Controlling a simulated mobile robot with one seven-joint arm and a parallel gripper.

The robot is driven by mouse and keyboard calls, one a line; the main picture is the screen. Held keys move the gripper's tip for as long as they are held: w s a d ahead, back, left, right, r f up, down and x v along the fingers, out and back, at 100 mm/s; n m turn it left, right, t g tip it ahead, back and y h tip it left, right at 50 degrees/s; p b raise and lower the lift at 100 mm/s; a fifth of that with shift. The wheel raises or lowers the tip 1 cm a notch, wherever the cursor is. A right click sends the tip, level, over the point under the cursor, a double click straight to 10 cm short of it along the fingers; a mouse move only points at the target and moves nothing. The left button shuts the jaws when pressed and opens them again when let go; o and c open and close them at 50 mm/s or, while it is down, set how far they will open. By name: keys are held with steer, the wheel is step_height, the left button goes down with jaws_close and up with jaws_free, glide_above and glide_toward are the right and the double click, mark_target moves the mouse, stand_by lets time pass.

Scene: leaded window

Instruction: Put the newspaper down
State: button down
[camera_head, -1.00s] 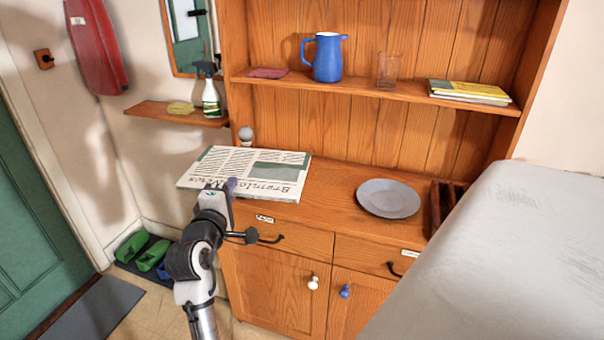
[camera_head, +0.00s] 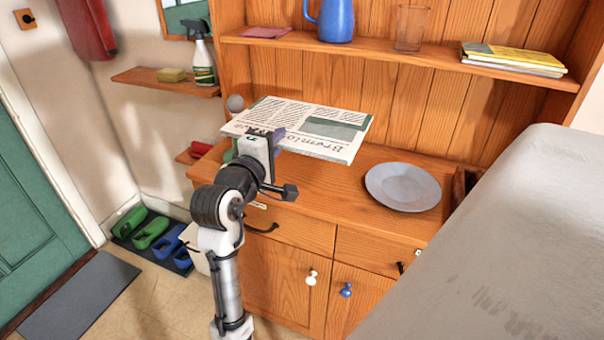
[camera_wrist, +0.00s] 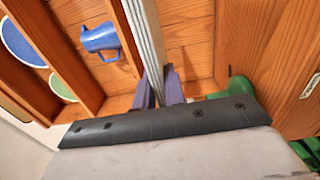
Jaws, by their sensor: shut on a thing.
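The folded newspaper (camera_head: 300,125) shows in the head view above the left part of the wooden dresser top (camera_head: 340,215). My gripper (camera_head: 268,137) is shut on its near edge. The newspaper looks nearly level and appears raised off the surface. In the wrist view the newspaper (camera_wrist: 146,45) is seen edge-on, a pale layered strip between my two purple fingers (camera_wrist: 160,88). Its underside and the wood directly below it are hidden in the head view.
A grey plate (camera_head: 402,187) lies on the dresser top to the right of the newspaper. The shelf above holds a blue jug (camera_head: 332,20), a glass (camera_head: 411,28) and a yellow-topped stack (camera_head: 513,58). A large grey surface (camera_head: 500,245) fills the right. Bare wood shows before the plate.

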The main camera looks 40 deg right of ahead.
step_height(320, 180, down, 20)
steer(key=shift+f, duration=0.15)
stand_by(0.3)
steer(key=shift+f, duration=0.1)
steer(key=shift+f, duration=0.15)
steer(key=c, duration=1.5)
jaws_free()
steer(key=b+v, duration=0.3)
steer(key=v, duration=0.9)
